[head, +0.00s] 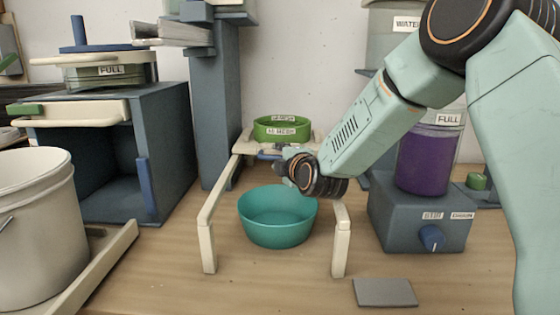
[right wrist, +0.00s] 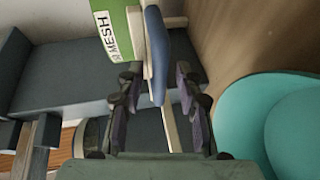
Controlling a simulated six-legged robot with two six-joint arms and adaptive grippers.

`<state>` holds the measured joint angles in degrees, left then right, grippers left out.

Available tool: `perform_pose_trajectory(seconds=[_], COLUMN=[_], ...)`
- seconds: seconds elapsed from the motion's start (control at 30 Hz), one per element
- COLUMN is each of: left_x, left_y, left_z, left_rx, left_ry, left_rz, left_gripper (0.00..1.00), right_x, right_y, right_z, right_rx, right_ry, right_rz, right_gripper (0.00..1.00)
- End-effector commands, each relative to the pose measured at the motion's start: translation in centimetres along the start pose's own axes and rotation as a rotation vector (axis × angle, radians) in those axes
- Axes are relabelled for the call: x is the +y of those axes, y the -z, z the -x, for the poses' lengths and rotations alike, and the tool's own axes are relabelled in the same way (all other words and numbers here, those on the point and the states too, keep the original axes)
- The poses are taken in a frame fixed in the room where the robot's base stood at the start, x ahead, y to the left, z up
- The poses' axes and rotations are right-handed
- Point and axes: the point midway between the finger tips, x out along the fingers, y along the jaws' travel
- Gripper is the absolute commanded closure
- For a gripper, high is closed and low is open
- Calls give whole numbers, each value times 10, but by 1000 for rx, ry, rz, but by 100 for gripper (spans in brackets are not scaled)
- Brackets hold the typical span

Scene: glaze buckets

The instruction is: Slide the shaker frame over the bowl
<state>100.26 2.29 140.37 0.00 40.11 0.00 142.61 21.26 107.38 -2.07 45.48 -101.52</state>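The cream shaker frame (head: 209,246) stands on the wooden table, with a green sieve ring (head: 282,127) labelled mesh at its back. The teal bowl (head: 277,222) sits on the table and shows between the frame's two front legs; I cannot tell whether it is fully beneath the frame. My right gripper (right wrist: 157,98) is at the frame's blue handle (right wrist: 156,50), with its fingers apart on either side of it and gaps showing. In the head view the right wrist hides much of the handle. The bowl also shows right of the gripper in the wrist view (right wrist: 290,120). My left gripper is out of view.
A blue-grey base with a knob (head: 415,222) carries a purple jar (head: 428,158) at right. A grey plate (head: 384,292) lies at front right. A white bucket (head: 35,225) stands in a tray at left, before an open cabinet (head: 172,150). A blue-grey column (head: 215,110) rises behind the frame.

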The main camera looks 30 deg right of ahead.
Motion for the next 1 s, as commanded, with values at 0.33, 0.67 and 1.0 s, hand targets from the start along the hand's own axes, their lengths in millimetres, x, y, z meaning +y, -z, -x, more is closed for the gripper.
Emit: perform_pose_trajectory(seconds=[0.33, 0.67, 1.0], left_x=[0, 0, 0], left_y=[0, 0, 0], left_z=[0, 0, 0], left_rx=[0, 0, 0], left_ry=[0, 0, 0], left_rz=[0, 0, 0], left_gripper=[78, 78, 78], right_x=[0, 0, 0], right_y=[0, 0, 0], right_z=[0, 0, 0], right_rx=[0, 0, 0], right_ry=[0, 0, 0], right_rz=[0, -1, -1], right_gripper=[79, 100, 100])
